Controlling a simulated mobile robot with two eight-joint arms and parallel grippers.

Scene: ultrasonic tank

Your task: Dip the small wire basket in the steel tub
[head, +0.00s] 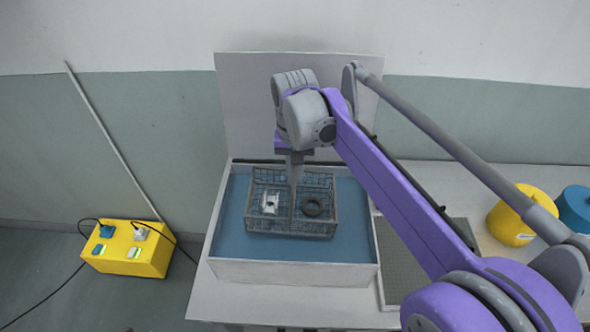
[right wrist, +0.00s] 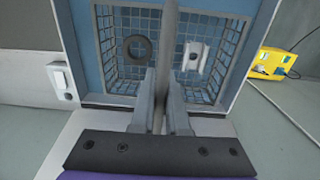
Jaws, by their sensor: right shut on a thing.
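The small wire basket (head: 291,226) is inside the steel tub (head: 295,272), within the blue liquid. It holds a dark ring (head: 312,206) and a pale metal part (head: 270,203), one on each side of its central upright. My right gripper (head: 296,160) reaches down from above and is shut on the basket's upright handle. In the right wrist view the fingers (right wrist: 160,105) close on this handle, with the basket (right wrist: 113,70) beyond. Whether the basket touches the tub floor I cannot tell. My left gripper is not in view.
The tub's raised lid (head: 240,110) stands behind it. A grey mesh drain tray (head: 393,262) lies right of the tub. A yellow container (head: 510,228) and a blue one (head: 574,208) stand farther right. A yellow box with cables (head: 130,252) is at left.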

